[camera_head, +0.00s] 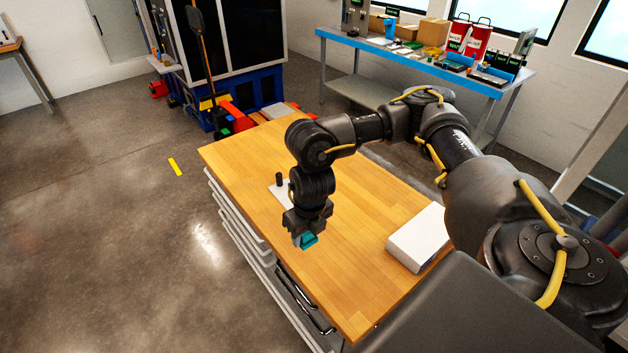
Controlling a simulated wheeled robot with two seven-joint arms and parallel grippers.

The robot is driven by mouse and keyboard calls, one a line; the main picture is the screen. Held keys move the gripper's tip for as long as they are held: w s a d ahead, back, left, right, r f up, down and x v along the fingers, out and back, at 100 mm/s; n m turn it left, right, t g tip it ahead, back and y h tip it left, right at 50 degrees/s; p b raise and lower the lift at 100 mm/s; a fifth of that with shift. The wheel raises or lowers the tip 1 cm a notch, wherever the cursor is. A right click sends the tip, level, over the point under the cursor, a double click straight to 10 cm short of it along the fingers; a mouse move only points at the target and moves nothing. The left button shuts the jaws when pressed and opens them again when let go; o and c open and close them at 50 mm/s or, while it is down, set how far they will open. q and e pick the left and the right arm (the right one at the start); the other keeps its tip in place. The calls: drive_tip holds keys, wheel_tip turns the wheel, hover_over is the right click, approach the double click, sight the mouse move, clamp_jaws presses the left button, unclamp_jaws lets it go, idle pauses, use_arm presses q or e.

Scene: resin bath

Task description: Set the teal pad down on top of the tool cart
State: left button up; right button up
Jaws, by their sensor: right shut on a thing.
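The tool cart (360,300) has a light wooden top and stands in front of me, with grey drawers along its left side. My right gripper (306,238) points down over the cart's top near its left edge. It is shut on the teal pad (308,241), which is small and partly hidden by the fingers. I cannot tell whether the pad touches the wood or hangs just above it. My left gripper is not in view.
A white box (418,238) lies on the cart's right side. A white plate with a dark peg (279,180) stands behind the gripper. A blue bench (400,57) with bottles and boxes is at the back. The wood in front of the gripper is clear.

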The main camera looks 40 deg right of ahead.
drive_tip(key=w+d+f, duration=0.2)
drive_tip(key=d, duration=0.1)
drive_tip(key=w+d+f+b, duration=0.1)
drive_tip(key=w+d+f, duration=0.1)
drive_tip(key=d+f, duration=0.1)
drive_tip(key=w+d+f+b, duration=0.1)
drive_tip(key=w+d+f, duration=0.1)
drive_tip(key=d, duration=0.3)
drive_tip(key=shift+w+f, duration=0.2)
drive_tip(key=shift+f, duration=0.55)
drive_tip(key=shift+w+d+f, duration=0.25)
drive_tip(key=shift+d+f, duration=0.2)
drive_tip(key=shift+f, duration=0.1)
drive_tip(key=shift+d+f+p, duration=0.15)
drive_tip(key=shift+f+p, duration=0.2)
drive_tip(key=shift+p, duration=0.1)
wheel_tip(320, 180, down, 2)
drive_tip(key=shift+f+p, duration=0.15)
drive_tip(key=shift+p, duration=0.3)
drive_tip(key=shift+w+f, duration=0.1)
drive_tip(key=shift+f, duration=0.1)
